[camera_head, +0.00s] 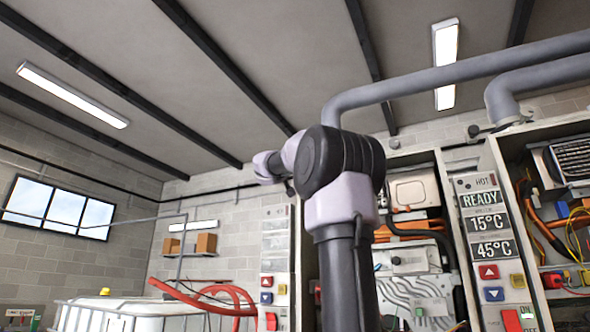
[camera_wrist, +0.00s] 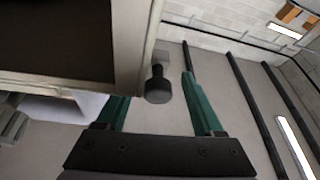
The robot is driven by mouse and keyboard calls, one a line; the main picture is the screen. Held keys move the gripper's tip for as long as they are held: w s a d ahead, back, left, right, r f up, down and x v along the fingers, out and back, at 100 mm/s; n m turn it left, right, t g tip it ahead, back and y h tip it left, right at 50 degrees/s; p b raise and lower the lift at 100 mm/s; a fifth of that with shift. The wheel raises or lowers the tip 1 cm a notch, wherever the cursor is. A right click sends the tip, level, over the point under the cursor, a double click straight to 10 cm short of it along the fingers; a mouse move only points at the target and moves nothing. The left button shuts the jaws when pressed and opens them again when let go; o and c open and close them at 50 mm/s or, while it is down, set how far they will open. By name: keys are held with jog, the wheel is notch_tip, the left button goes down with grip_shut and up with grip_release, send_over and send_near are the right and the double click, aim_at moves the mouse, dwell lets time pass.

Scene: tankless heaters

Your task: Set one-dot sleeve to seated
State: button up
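In the wrist view a dark round knob-like part (camera_wrist: 158,90) on a short stem sticks out beside a pale cabinet edge. It may be a sleeve; no dot marks can be made out. My gripper (camera_wrist: 154,98) has its two green fingers spread, one on each side of the dark part in the picture. I cannot tell whether the part is between the fingers or beyond them; no contact shows. My fingers are not visible there.
Open heater cabinets (camera_head: 490,180) with hoses and wiring stand at the right, under thick grey pipes (camera_head: 440,79). A display panel (camera_head: 487,224) reads READY, 15°C and 45°C. A white caged tank (camera_head: 130,312) and red hose (camera_head: 225,292) are lower left.

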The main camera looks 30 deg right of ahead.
jog(key=v, duration=1)
jog(key=shift+s+a+f, duration=0.2)
jog(key=shift+s+a, duration=0.05)
jog(key=shift+a, duration=0.05)
jog(key=shift+f, duration=0.1)
jog(key=s+a+f+n+g+y, duration=0.1)
jog(key=s+f+g+y, duration=0.2)
jog(key=f, duration=1)
jog(key=s+a+f+n+g+y, duration=0.15)
jog(key=f+y, duration=0.45)
jog(key=f, duration=0.8)
jog(key=s+a+f+n+g+y, duration=0.1)
jog(key=s+a+f+y, duration=0.4)
jog(key=a+f, duration=0.3)
jog(key=s+a+f+n+g+y, duration=0.1)
jog(key=s+a+f+y, duration=0.5)
jog(key=f, duration=0.8)
jog(key=s+a, duration=0.1)
jog(key=a, duration=0.2)
jog(key=shift+s+a, duration=0.2)
jog(key=shift+s, duration=0.05)
